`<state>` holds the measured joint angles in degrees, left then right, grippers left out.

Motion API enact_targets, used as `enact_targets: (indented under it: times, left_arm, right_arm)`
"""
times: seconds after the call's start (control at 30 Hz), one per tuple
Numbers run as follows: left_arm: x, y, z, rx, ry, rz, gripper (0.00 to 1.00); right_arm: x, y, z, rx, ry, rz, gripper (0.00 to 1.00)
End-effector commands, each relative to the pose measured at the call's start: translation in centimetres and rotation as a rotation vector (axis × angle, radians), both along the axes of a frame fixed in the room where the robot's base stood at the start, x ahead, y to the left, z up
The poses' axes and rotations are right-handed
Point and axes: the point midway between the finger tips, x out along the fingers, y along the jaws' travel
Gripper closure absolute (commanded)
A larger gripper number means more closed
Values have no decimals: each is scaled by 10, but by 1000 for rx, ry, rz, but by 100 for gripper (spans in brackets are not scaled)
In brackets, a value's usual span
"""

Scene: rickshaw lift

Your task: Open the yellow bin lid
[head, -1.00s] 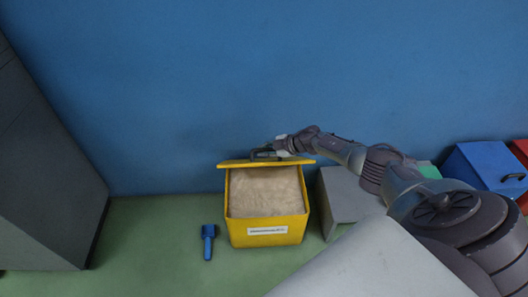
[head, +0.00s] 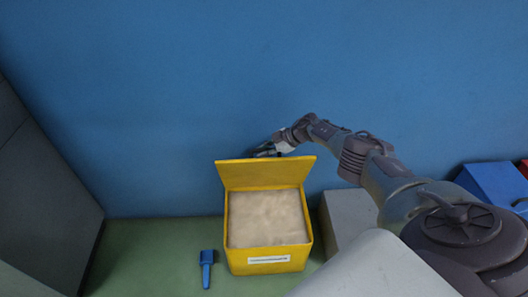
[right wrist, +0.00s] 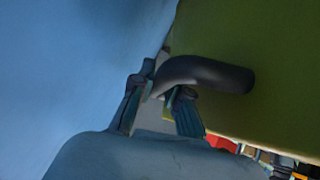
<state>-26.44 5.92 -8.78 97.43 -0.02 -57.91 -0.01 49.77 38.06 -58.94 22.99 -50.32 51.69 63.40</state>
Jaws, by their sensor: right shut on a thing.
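The yellow bin (head: 240,258) stands on the floor by the blue wall, full of a pale sandy material (head: 265,218). Its yellow lid (head: 265,174) stands raised along the back edge, its inner face towards the head camera. My right gripper (head: 264,150) is behind the lid's top edge, partly hidden by it. In the right wrist view, the gripper's fingers (right wrist: 161,108) are closed around the dark curved handle (right wrist: 212,73) on the lid's outer face (right wrist: 245,45). My left gripper is not in view.
A blue scoop (head: 207,268) lies on the green floor left of the bin. A grey box (head: 348,215) stands close on the right, with a blue box (head: 490,185) beyond. A dark grey cabinet (head: 45,185) is at left. The blue wall (head: 150,100) is close behind.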

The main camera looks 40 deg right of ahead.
Motion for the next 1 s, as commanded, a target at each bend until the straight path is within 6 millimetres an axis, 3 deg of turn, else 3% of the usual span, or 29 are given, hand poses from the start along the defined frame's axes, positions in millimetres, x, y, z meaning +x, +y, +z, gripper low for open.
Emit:
enact_targets:
  times: [0.33, 0.37, 0.5, 1.0]
  left_arm:
    - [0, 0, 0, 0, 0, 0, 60]
    - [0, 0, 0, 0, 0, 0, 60]
    - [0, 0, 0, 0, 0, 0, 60]
    - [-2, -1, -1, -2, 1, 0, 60]
  right_arm:
    - [1, 0, 1, -1, -4, 0, 100]
    - [1, 0, 1, -1, -4, 0, 80]
    - [1, 0, 1, -1, -4, 0, 59]
    - [-6, -8, 8, -3, -3, 0, 59]
